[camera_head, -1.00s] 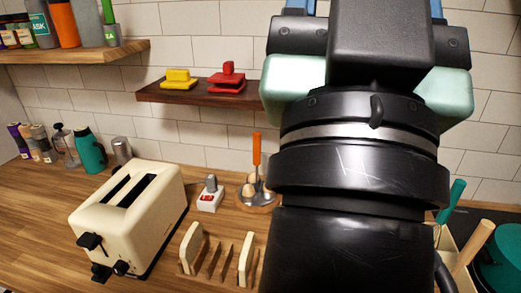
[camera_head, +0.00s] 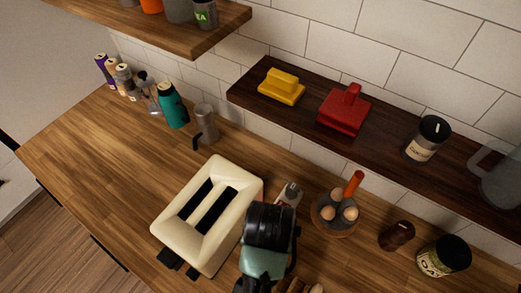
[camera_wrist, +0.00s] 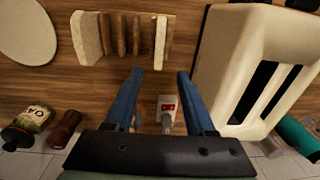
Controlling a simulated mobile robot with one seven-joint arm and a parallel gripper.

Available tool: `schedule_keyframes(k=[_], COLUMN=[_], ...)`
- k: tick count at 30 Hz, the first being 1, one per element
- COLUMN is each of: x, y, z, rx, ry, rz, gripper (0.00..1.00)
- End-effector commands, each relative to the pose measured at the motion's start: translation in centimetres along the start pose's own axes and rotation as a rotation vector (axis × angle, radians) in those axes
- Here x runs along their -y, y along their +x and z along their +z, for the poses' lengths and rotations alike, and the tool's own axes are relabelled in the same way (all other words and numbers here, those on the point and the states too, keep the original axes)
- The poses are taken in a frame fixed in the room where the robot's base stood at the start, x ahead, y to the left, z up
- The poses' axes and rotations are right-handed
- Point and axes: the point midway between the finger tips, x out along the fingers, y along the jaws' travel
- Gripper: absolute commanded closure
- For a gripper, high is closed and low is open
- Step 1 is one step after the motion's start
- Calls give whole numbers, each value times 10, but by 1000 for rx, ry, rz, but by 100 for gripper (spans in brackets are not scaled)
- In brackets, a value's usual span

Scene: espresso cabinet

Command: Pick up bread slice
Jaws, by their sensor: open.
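In the wrist view, two pale bread slices stand upright in a wooden rack (camera_wrist: 121,36). One bread slice (camera_wrist: 86,38) is at the rack's left end and the other bread slice (camera_wrist: 160,42) is at its right end. My gripper (camera_wrist: 160,74) is open and empty, with its two blue fingers apart. The right-hand slice lies just beyond the fingertips, in line with the gap between them. I cannot tell the height between fingers and slice. In the head view my arm covers most of the rack, and the fingers are hidden.
A cream toaster (camera_head: 208,213) stands close beside my arm; it also fills the right of the wrist view (camera_wrist: 262,70). A small red-and-white shaker (camera_wrist: 167,107) shows between my fingers. An egg holder (camera_head: 335,222) stands behind. A dark shelf (camera_head: 385,140) overhangs the counter's back.

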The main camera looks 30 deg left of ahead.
Motion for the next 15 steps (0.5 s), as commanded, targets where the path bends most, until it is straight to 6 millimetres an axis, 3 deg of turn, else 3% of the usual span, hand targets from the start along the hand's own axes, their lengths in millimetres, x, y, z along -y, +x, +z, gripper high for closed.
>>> schedule_keyframes(k=[3,15], x=[-3,-2], y=[15,71], z=[8,8], rx=[29,26], ry=[2,-1], rz=[13,11], gripper=[45,45])
